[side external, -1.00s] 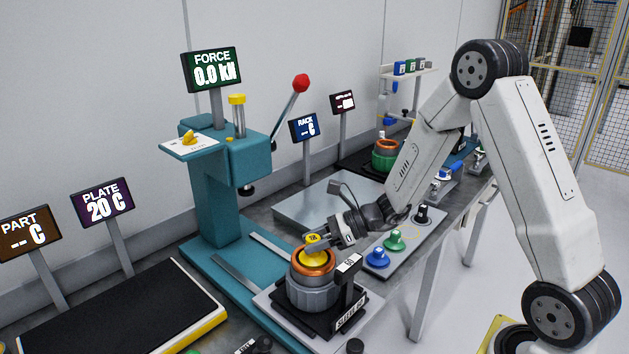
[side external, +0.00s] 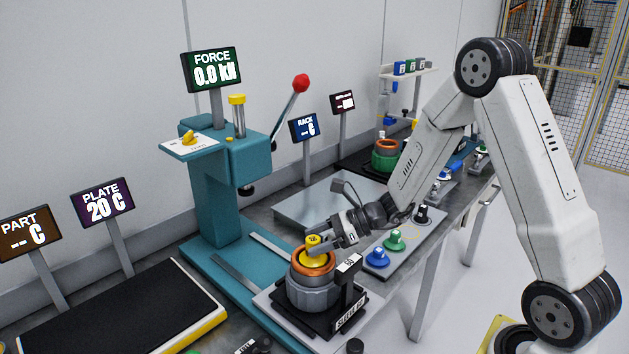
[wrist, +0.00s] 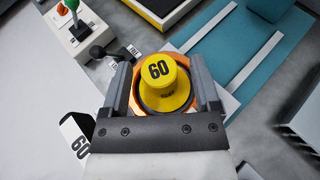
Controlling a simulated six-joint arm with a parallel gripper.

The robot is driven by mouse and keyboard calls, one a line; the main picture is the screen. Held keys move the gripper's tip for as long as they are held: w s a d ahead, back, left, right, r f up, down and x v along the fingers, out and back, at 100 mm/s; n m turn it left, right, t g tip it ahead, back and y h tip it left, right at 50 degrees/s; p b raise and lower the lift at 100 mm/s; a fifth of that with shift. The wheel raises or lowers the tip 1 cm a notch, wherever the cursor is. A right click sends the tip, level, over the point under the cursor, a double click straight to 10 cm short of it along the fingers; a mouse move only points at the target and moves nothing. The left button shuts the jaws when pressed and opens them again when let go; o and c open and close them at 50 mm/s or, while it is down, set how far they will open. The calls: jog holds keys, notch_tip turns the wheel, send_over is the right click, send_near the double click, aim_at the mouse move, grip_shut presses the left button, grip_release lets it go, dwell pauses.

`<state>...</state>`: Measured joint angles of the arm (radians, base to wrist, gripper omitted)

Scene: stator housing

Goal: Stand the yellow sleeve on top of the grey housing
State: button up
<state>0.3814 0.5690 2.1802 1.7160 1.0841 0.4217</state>
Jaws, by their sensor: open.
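The yellow sleeve (side external: 313,250), marked 60 on its top in the wrist view (wrist: 163,82), stands upright on the grey housing (side external: 313,293), inside its copper-coloured ring (side external: 329,264). My gripper (side external: 318,249) is at the sleeve from the right. In the wrist view its two fingers (wrist: 163,90) lie on either side of the sleeve, open, with a gap between finger and sleeve. The housing's body is mostly hidden below the sleeve and ring in the wrist view.
The housing sits on a black fixture with an upright post (side external: 349,280) close on its right. The teal press (side external: 215,190) stands behind to the left. Blue and green knobbed parts (side external: 377,258) lie on a plate to the right. A dark plate (side external: 110,305) lies at front left.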

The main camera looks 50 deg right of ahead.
jog(key=v, duration=1.1)
